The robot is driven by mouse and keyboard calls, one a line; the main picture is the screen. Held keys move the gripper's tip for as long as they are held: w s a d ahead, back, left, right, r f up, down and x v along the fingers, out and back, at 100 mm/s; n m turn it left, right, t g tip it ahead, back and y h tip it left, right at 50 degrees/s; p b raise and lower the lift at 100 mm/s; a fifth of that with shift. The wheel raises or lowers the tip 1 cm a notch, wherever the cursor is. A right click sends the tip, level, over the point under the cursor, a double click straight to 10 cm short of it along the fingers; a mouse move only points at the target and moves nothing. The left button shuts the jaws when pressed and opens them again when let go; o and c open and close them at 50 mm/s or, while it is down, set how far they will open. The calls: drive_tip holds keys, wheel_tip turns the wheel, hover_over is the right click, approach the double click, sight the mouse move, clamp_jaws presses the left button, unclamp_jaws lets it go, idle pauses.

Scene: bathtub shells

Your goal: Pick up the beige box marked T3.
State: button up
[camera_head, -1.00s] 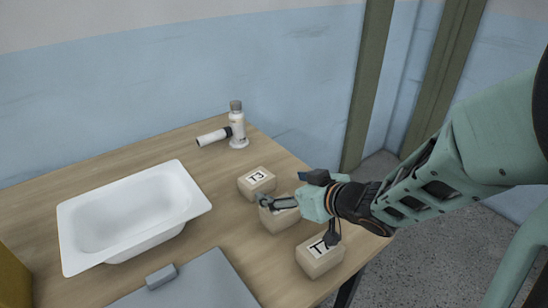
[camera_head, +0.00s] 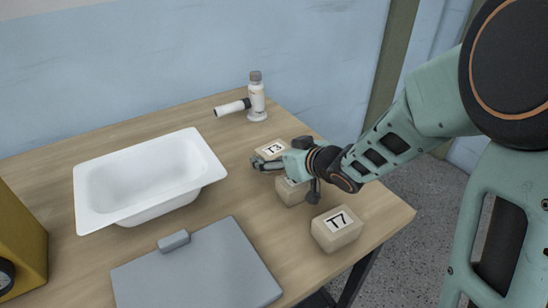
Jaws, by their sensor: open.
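The beige box marked T3 (camera_head: 271,149) sits on the wooden table right of the white tub, its label facing up. My gripper (camera_head: 257,165) is open, with its fingers at the near left side of the T3 box and covering its lower part. I cannot tell whether the fingers touch it. Another beige box (camera_head: 291,193) is just below my gripper, with its label mostly hidden. A beige box marked T7 (camera_head: 337,230) stands nearer, by the table's right edge.
A white bathtub shell (camera_head: 150,180) stands on the table (camera_head: 110,145) at left. A grey flat panel (camera_head: 200,270) lies in front. A white bottle (camera_head: 257,98) and a white cylinder (camera_head: 232,107) are at the back. A yellow object (camera_head: 20,235) is at far left.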

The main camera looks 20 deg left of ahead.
drive_tip(key=c, duration=1.5)
drive_tip(key=shift+o, duration=0.2)
drive_tip(key=shift+r, duration=0.15)
